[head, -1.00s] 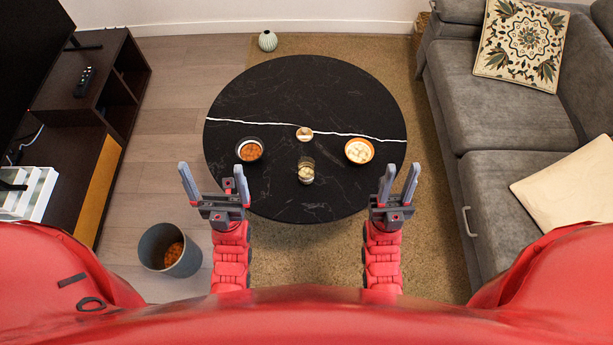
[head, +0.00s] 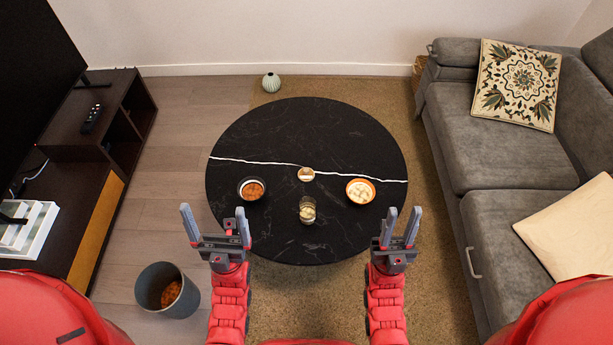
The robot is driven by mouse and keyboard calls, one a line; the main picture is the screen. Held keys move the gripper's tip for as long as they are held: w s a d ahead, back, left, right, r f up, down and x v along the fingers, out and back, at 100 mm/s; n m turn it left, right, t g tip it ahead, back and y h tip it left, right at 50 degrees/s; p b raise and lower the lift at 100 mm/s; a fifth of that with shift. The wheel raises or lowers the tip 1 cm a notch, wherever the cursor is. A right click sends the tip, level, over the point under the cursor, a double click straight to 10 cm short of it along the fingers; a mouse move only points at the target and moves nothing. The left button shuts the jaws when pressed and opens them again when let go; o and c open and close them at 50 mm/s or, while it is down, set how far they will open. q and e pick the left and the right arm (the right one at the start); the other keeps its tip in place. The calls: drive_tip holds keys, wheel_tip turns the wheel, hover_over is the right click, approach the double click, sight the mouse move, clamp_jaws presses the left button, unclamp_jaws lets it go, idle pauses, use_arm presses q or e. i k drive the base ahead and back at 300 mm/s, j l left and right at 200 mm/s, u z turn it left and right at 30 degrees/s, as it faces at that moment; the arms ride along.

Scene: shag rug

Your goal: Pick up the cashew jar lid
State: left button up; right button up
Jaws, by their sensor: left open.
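A small round lid (head: 306,174) lies on the black round table, close to the white vein. A clear glass jar (head: 307,210) with pale contents, seemingly cashews, stands just in front of it. The jar's top looks uncovered. My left gripper (head: 213,208) is at the table's front left edge, fingers spread wide and empty. My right gripper (head: 404,210) is at the front right edge, its fingers apart with nothing between them. Both are well away from the lid and the jar.
The round table (head: 300,130) also holds a dark bowl of orange food (head: 252,189) and an orange bowl of pale food (head: 360,191). A grey bin (head: 150,284) stands on the floor at left. A sofa (head: 490,160) is at right. The table's rear half is clear.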

sight(305, 174)
drive_tip(key=i+l, duration=0.75)
drive_tip(key=l, duration=0.2)
drive_tip(key=j+u, duration=0.05)
